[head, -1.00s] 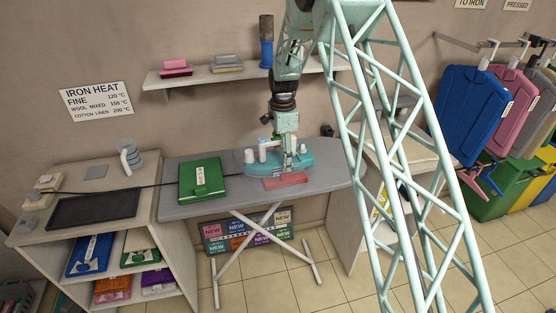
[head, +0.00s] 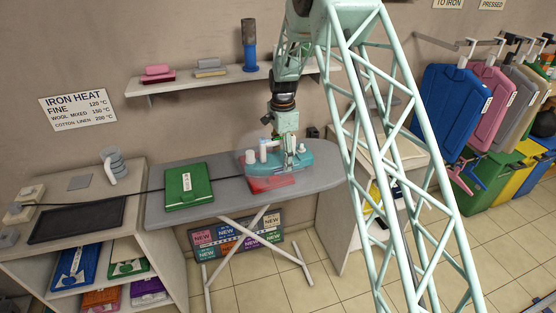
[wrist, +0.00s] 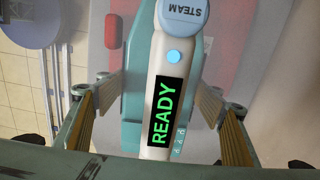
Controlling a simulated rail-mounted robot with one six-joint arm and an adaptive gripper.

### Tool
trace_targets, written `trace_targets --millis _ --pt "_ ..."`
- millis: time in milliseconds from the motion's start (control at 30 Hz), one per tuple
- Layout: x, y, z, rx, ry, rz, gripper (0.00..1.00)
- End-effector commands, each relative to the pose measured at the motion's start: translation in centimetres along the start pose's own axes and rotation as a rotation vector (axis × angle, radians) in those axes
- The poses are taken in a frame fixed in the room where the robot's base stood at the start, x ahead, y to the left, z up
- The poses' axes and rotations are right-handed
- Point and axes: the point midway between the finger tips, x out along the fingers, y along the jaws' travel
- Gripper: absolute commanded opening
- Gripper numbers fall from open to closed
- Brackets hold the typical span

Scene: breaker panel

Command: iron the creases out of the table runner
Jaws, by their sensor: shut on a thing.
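The iron (head: 278,160) has a teal body and a white handle, and it is over the ironing board. My gripper (head: 290,163) is shut on its handle from above. The wrist view shows a finger on each side of the handle (wrist: 160,100), a green READY display (wrist: 165,112) and a blue STEAM cap (wrist: 184,14). A flat red cloth (head: 268,184), likely the table runner, shows in front of and under the iron, partly hidden by it. I cannot make out its creases or whether the iron touches it.
A folded green item (head: 188,186) lies on the ironing board (head: 225,197) left of the iron. A cabinet with a dark mat (head: 78,220) stands at left. A wall shelf (head: 215,82) is behind. Garments (head: 450,100) hang at right above colored bins (head: 490,180).

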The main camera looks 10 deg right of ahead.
Motion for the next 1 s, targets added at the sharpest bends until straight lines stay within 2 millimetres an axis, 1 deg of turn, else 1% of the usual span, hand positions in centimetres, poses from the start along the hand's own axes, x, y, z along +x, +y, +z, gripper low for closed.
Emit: trace_targets --millis 100,333,667,900,1000 --pt "0.1 0.0 -0.8 0.0 0.001 -0.001 0.25" --pt "0.1 0.0 -1.5 0.0 0.001 0.0 0.25" --pt "0.2 0.1 -1.5 0.0 0.001 0.001 0.25" --pt "0.3 0.1 -0.8 -0.001 0.001 0.002 0.25" --pt "0.3 0.1 -0.8 -0.001 0.0 0.003 0.25"
